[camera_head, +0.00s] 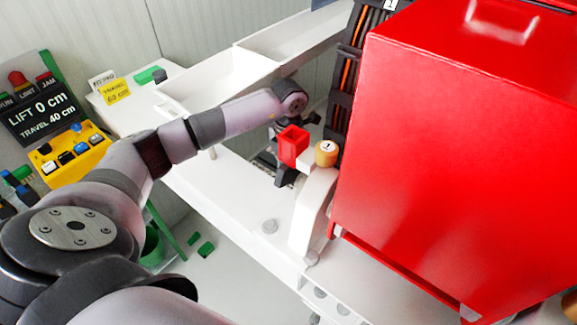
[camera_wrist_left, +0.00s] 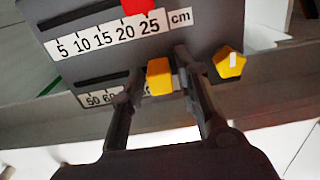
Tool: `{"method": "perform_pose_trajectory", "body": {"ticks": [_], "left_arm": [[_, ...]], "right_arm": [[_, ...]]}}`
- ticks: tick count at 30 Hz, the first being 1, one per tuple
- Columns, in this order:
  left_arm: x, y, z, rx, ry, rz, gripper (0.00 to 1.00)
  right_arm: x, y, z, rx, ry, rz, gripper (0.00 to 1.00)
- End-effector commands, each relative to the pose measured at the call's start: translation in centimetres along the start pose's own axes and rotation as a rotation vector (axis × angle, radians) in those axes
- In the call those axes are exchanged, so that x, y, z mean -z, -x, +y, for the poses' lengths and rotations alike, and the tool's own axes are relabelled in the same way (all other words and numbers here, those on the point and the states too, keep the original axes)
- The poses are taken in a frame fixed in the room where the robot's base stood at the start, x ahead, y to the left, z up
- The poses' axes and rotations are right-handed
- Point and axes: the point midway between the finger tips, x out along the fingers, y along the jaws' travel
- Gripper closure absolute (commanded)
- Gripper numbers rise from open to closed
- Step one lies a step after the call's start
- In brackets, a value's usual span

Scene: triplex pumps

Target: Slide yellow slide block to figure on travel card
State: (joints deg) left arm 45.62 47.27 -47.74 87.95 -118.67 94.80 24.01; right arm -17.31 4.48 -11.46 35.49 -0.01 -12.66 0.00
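The yellow slide block (camera_wrist_left: 159,77) is in the left wrist view, at the lower slot of a grey scale panel (camera_wrist_left: 205,35). My left gripper (camera_wrist_left: 160,72) has one finger on each side of it. Whether both fingers touch the block is not clear. The block and fingers cover part of the lower scale (camera_wrist_left: 100,99), where 50 and 60 show at its left. In the head view my left gripper is largely hidden behind a red block (camera_head: 292,145). The yellow travel card (camera_head: 115,90) reads 60 cm. The display (camera_head: 42,118) reads travel 40 cm. My right gripper is not visible.
A red slide block (camera_wrist_left: 138,5) sits above the upper scale (camera_wrist_left: 105,36). A yellow pentagonal knob (camera_wrist_left: 229,62) is close beside the right finger. In the head view, a large red housing (camera_head: 450,160) stands right of my gripper. A white tray (camera_head: 225,80) lies behind my arm.

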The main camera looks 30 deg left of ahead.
Motion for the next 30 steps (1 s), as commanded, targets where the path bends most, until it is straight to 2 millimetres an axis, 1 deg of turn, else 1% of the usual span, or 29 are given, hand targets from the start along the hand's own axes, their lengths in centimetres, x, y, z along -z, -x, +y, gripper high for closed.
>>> {"method": "perform_pose_trajectory", "body": {"ticks": [1, 2, 12, 27, 30], "left_arm": [[-0.01, 0.02, -0.01, 0.000, 0.000, 0.000, 0.76], [-0.01, 0.02, -0.01, 0.000, 0.000, 0.000, 0.78], [-0.01, 0.05, -0.01, 0.000, 0.000, 0.000, 1.00], [-0.01, 0.07, 0.01, 0.000, 0.000, 0.000, 1.00], [-0.03, -0.13, 0.63, -0.001, 0.002, 0.000, 1.00]], "right_arm": [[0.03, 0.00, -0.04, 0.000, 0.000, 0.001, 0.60], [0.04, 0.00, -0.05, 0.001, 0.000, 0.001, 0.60], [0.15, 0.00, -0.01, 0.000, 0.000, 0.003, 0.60], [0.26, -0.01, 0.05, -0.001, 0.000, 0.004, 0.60], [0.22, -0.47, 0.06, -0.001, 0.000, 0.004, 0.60]]}}
